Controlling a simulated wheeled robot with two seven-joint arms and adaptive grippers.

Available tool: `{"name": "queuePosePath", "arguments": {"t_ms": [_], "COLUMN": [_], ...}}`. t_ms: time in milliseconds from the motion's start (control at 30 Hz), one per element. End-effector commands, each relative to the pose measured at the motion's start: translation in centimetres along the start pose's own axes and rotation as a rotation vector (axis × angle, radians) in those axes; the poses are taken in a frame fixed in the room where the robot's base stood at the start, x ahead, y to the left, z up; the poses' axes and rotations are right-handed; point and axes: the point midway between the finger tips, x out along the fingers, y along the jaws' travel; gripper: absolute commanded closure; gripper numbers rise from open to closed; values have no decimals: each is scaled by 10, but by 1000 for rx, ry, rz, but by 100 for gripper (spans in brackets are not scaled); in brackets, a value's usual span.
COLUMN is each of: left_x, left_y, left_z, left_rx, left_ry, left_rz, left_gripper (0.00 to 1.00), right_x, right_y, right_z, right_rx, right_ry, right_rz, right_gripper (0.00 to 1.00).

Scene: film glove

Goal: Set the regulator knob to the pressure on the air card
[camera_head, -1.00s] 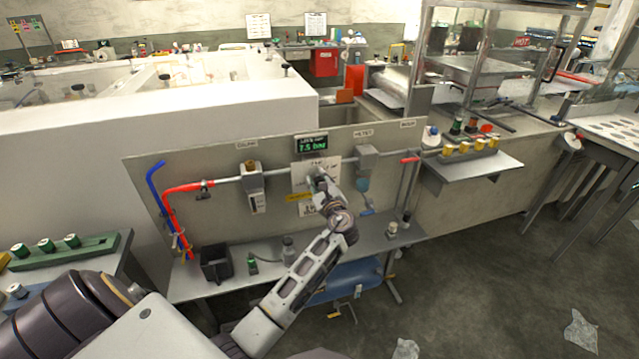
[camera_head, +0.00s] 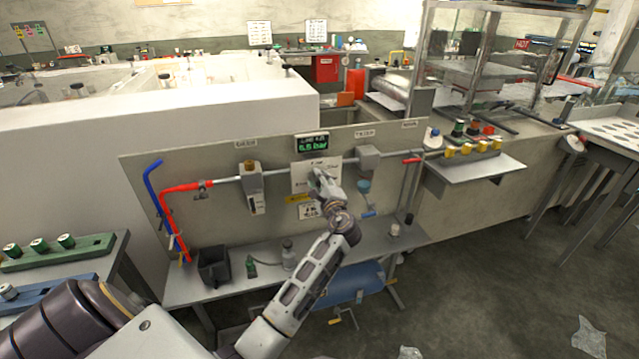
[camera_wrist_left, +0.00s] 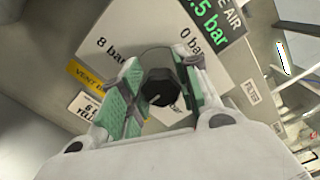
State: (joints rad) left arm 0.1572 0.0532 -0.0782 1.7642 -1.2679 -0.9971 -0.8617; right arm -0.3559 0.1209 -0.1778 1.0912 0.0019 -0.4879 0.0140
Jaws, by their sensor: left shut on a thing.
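The dark regulator knob (camera_wrist_left: 160,88) sits between the green pads of my left gripper (camera_wrist_left: 158,98), which is shut on it. The head view shows this gripper (camera_head: 317,179) at the wall panel, hiding the knob there. A white dial plate (camera_wrist_left: 150,42) behind the knob is marked "8 bar" and "0 bar". The green digital display (camera_head: 312,143) above ends in ".5 bar"; its first digit is blurred, perhaps 5 or 6. A small white card (camera_head: 307,211) below the plate seems to start with "6"; the wrist view shows it partly (camera_wrist_left: 85,104). My right gripper is not in view.
A yellow vent label (camera_head: 297,199) is below the plate. A grey pipe with a filter block (camera_head: 368,157) and another fitting (camera_head: 250,180) flanks it. A shelf below holds a black bin (camera_head: 213,266) and a bottle (camera_head: 288,253). Red and blue hoses (camera_head: 168,215) hang at left.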

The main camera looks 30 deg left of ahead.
Motion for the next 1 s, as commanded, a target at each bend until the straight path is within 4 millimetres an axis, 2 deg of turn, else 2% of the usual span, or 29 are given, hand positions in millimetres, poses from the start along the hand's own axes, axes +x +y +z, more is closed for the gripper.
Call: {"name": "queuePosePath", "arguments": {"t_ms": [200, 233, 400, 767, 1000], "left_x": [0, 0, 0, -1, -13], "left_y": [1, 1, 1, 0, 0], "left_z": [0, 0, 0, 0, 0], "left_rx": [1, 1, 2, 2, 2], "left_ry": [0, 0, 0, 0, 0], "left_rz": [2, 2, 2, 1, 1], "left_gripper": [92, 67, 46, 46, 46], "right_x": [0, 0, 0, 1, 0], "right_y": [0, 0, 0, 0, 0], "right_z": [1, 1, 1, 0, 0], "right_rx": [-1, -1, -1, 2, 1], "right_ry": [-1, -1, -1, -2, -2], "right_rz": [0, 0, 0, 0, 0], "right_gripper": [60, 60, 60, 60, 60]}}
